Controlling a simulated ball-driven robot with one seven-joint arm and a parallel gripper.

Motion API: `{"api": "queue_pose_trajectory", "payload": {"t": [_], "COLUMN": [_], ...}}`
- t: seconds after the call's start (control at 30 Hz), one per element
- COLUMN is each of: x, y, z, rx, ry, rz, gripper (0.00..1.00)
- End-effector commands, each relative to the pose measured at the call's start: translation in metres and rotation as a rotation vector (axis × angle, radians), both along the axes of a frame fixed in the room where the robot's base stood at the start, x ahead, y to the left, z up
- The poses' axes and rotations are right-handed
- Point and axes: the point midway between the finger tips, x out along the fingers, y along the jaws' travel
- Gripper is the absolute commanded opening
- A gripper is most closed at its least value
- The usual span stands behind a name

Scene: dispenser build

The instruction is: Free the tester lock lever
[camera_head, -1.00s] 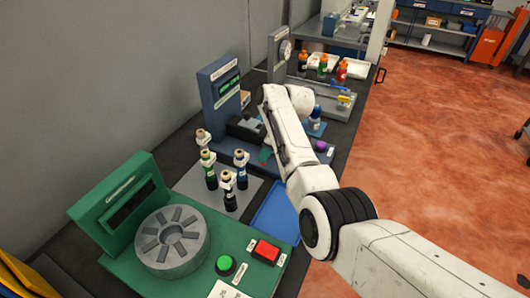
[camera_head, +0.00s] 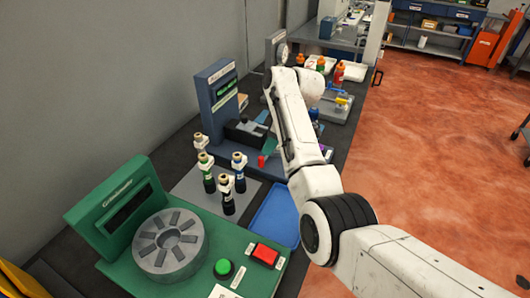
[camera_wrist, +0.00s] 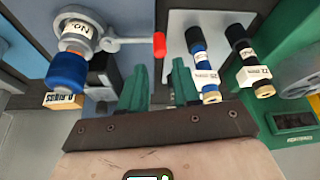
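The blue tester (camera_head: 207,82) with a lit green display stands at mid-bench in the head view. A red tip (camera_head: 261,161) shows on its base beside my arm. In the wrist view the red tip (camera_wrist: 160,44) is at the end of a grey lever (camera_wrist: 130,41). The lever runs to a grey ring around a blue-capped part with a white label (camera_wrist: 67,66). My gripper (camera_wrist: 159,78) is open, its green fingers apart and empty. The red tip shows beyond the gap, apart from the fingers. In the head view my arm hides most of the gripper.
Several capped bottles (camera_head: 226,196) stand on a grey plate left of my arm, close to the tester. A blue tray (camera_head: 272,215) lies empty. A green machine (camera_head: 112,210) with a slotted disc is nearest. More bottles (camera_head: 339,73) stand farther along the bench.

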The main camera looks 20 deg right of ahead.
Motion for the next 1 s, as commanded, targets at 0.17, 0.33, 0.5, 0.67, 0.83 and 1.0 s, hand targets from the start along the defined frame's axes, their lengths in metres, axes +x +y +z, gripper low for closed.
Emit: {"api": "queue_pose_trajectory", "payload": {"t": [0.17, 0.33, 0.5, 0.67, 0.83, 1.0], "x": [-0.006, -0.010, -0.012, -0.012, -0.012, -0.011], "y": [-0.010, -0.014, -0.015, -0.015, -0.015, -0.015], "z": [0.029, 0.044, 0.047, 0.047, 0.047, 0.047], "rx": [0.000, 0.000, 0.000, 0.000, 0.000, 0.000], "ry": [-0.004, -0.002, 0.002, 0.001, 0.000, 0.000], "rz": [0.000, 0.001, 0.002, 0.001, 0.001, 0.001], "gripper": [0.32, 0.32, 0.32, 0.32, 0.32, 0.32]}}
